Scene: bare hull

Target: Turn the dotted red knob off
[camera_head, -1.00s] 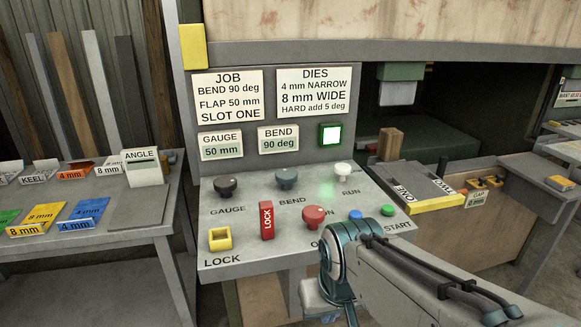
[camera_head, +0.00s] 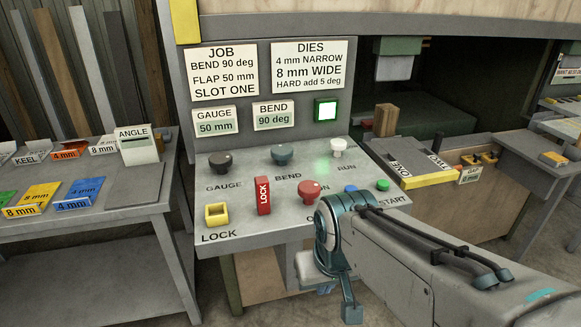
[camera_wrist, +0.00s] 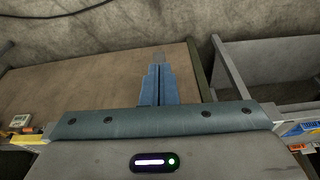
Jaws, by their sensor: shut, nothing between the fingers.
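The red knob (camera_head: 310,191) stands on the sloped grey control panel (camera_head: 237,172), in the front row, right of the red LOCK lever (camera_head: 263,196). Small pale marks show on it, too small to read as dots. The label beside it is partly hidden by my arm; "ON" shows in part. My gripper (camera_wrist: 160,62) is shut and empty in the wrist view, with the floor and a brown board beyond it. In the head view, my arm's end hangs in front of the panel's lower right edge, apart from the knob.
GAUGE knob (camera_head: 220,162), BEND knob (camera_head: 283,153) and white RUN knob (camera_head: 338,146) fill the back row. A yellow LOCK socket (camera_head: 216,214) is at front left. Blue (camera_head: 350,190) and green (camera_head: 382,185) buttons sit right of the red knob. A side table (camera_head: 135,187) stands left.

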